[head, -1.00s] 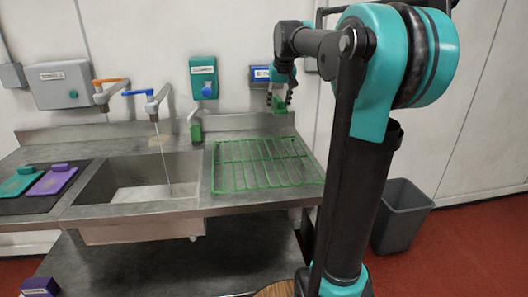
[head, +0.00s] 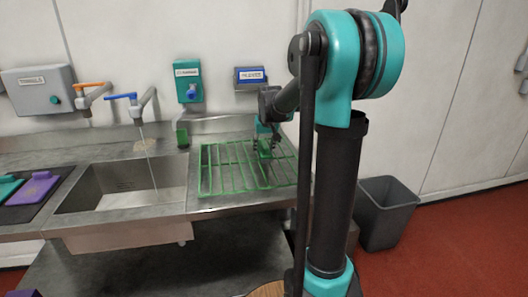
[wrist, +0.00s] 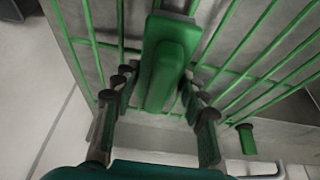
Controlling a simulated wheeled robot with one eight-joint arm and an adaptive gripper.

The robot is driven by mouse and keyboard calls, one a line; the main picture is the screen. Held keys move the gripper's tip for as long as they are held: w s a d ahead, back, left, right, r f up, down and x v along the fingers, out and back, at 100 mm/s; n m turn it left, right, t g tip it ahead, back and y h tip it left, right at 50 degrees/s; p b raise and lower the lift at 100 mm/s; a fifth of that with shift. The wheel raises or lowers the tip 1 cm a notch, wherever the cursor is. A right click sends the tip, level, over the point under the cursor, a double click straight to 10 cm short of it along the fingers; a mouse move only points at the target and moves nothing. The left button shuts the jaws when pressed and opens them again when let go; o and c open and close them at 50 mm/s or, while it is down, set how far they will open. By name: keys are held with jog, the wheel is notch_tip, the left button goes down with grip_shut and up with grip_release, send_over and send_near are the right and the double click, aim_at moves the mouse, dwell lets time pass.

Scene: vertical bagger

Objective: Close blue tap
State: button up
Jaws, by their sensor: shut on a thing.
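The blue tap (head: 120,96) has a blue lever that points left, on a grey body against the wall in the head view. A thin stream of water (head: 147,150) runs from its spout into the sink (head: 90,188). My gripper (head: 266,147) is over the green wire rack (head: 215,180), right of the sink and well away from the tap. In the wrist view my gripper (wrist: 156,82) is shut on a green block-like item (wrist: 165,75), which is at the rack's bars. Whether it rests on them I cannot tell.
An orange-levered tap (head: 90,86) stands left of the blue one. A teal dispenser (head: 188,82) hangs on the wall, with a small green item (head: 182,136) below. Purple (head: 33,188) and teal pads lie left of the sink. A grey bin (head: 385,212) stands right.

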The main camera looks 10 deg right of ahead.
jog(key=shift+f, duration=0.9)
jog(key=shift+f, duration=0.1)
jog(key=o, duration=1)
jog(key=v, duration=1.2)
